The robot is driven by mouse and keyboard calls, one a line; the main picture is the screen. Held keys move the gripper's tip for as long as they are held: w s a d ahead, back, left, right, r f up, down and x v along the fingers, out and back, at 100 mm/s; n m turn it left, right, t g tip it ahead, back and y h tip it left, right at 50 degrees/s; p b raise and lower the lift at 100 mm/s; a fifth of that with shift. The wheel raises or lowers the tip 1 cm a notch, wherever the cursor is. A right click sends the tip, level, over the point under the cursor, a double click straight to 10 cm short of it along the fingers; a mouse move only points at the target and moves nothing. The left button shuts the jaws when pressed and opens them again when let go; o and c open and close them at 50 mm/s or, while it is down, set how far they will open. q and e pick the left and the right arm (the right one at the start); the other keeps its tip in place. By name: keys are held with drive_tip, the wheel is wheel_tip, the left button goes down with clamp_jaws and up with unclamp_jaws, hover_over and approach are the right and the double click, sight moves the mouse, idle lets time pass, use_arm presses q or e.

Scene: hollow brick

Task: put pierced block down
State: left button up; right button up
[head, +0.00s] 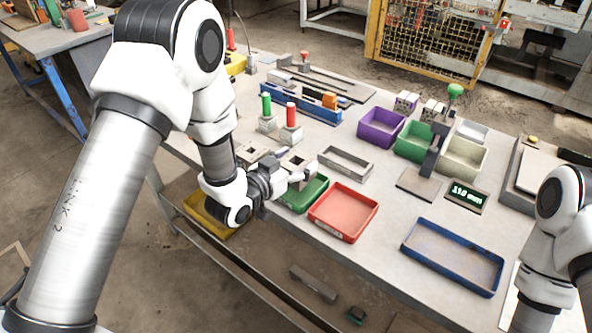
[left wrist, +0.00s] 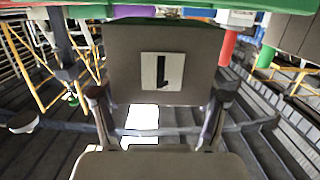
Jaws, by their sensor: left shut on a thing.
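A grey pierced block (head: 297,160) with a dark square hole in its top is at my left gripper (head: 298,176), near the table's left front edge. My left gripper is shut on it, and its fingers partly hide it in the head view. In the left wrist view the block (left wrist: 125,70) fills the upper middle, with a white label bearing a black mark on its face. The two fingertips (left wrist: 160,115) flank it there. My right arm shows at the right edge of the head view, but its gripper is out of view.
A green tray (head: 308,197) lies just below the gripper, beside a red tray (head: 343,211). A grey open frame (head: 346,160) is to the right. Blocks with a green peg (head: 266,104) and a red peg (head: 291,115) stand behind. A blue tray (head: 452,255) lies farther right.

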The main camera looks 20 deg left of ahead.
use_arm(q)
wheel_tip(320, 180, down, 3)
drive_tip(key=shift+s+d+r, duration=0.1)
drive_tip(key=shift+f, duration=0.35)
drive_tip(key=o, duration=1.4)
